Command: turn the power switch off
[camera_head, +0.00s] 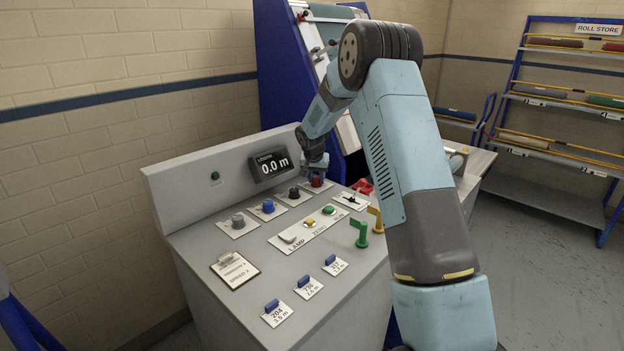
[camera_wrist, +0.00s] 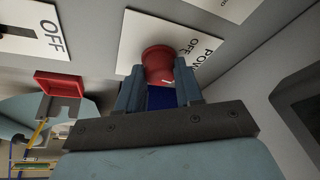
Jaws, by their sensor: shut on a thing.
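The power switch is a red round knob (camera_wrist: 158,65) on a white plate (camera_wrist: 140,28) lettered OFF and with part of the word POWER showing. In the head view the red knob (camera_head: 317,183) is at the far right of the row of knobs on the grey console. My gripper (camera_wrist: 158,88) is shut on the red knob, with one finger on each side of it. In the head view my gripper (camera_head: 317,166) comes down on the knob from above. A small pale mark shows on the knob's near side in the wrist view. Part of the plate's lettering is hidden.
Black, blue (camera_head: 268,206) and grey knobs stand left of the red one. A lever switch (camera_head: 351,200) and a red part (camera_head: 362,186) are close on its right. The display (camera_head: 271,164) behind reads 0.0 m. Green and yellow handles (camera_head: 375,218) rise nearer my arm.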

